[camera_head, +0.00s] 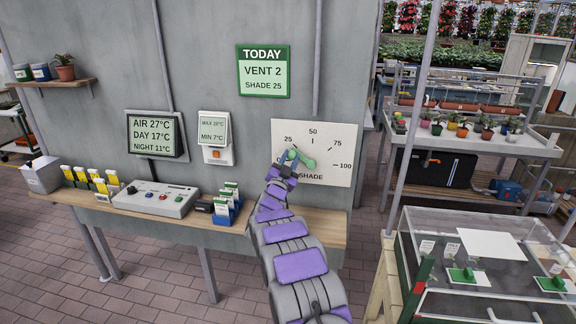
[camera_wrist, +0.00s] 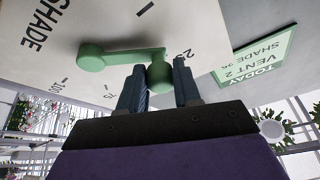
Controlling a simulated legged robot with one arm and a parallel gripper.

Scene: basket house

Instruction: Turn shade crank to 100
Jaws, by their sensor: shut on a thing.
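The white shade dial board (camera_head: 338,140) hangs on the grey wall, with marks for 25, 50, 75 and 100 and the word SHADE partly hidden by my arm. The green shade crank (camera_head: 307,162) sits at its middle, its arm pointing left and slightly up, near the 25 side. In the wrist view the crank arm (camera_wrist: 122,55) runs from a round hub at left to a knob handle. My gripper (camera_head: 291,160) is at the handle; in the wrist view its two dark fingers (camera_wrist: 159,82) stand either side of the green knob, closed on it.
A green sign (camera_head: 263,71) reads TODAY, VENT 2, SHADE 25. A wooden shelf (camera_head: 325,233) below holds a control box (camera_head: 155,199) and seed packets. A glass-topped case (camera_head: 485,245) stands at right. The wall right of the crank is clear.

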